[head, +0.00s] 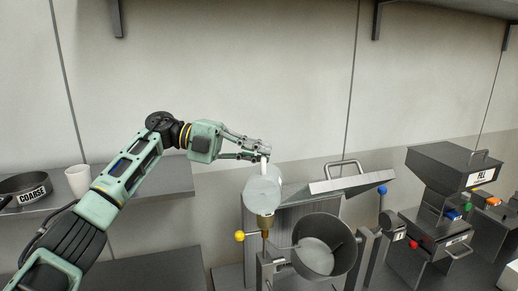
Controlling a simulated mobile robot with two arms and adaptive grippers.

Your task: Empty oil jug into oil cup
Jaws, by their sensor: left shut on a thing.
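My left gripper (262,152) is shut on the white handle of a pale grey jug (262,187). I hold the jug tipped over in the air above the metal machine, with a round face toward me. A small amber-brown cup-like part (265,221) shows directly under the jug, on top of a thin upright; I take it for the oil cup. The jug hides its upper part, and I cannot tell whether the two touch or whether oil is flowing. My right gripper is not in view.
An open grey drum (326,262) sits right of the upright, with a tilted lid plate (350,183) behind. A yellow knob (239,236) sticks out at left. A hopper unit (447,170) stands right. A shelf (165,187) at left holds a white cup (78,181) and a "COARSE" pan (22,188).

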